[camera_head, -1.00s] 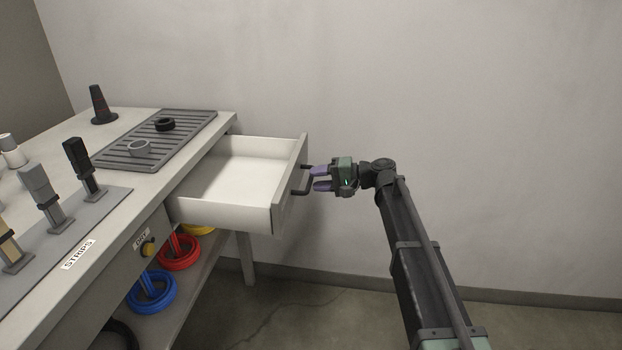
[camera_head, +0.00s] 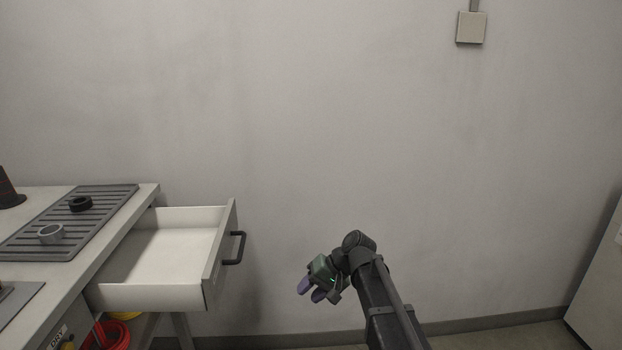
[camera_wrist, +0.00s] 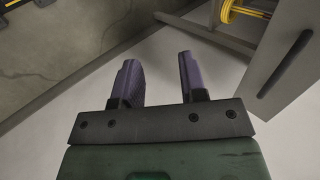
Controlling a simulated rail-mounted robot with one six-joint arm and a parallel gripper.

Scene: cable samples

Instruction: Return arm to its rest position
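My gripper (camera_head: 312,292) is in the lower middle of the head view, right of the drawer and apart from it, tilted down to the left. In the wrist view its two purple fingers (camera_wrist: 160,80) stand apart with nothing between them. The white drawer (camera_head: 160,295) is pulled out of the bench at the left and looks empty. Its dark handle (camera_head: 240,248) is free of my gripper. The drawer front (camera_wrist: 285,55) with its handle also shows at the right of the wrist view.
The bench holds a ribbed grey mat (camera_head: 95,215) with a black ring (camera_head: 80,204) and a grey ring (camera_head: 50,234). A red coil (camera_head: 112,338) is below. A switch box (camera_head: 471,27) is on the wall, a pale cabinet (camera_head: 600,275) at the far right. Space before the wall is clear.

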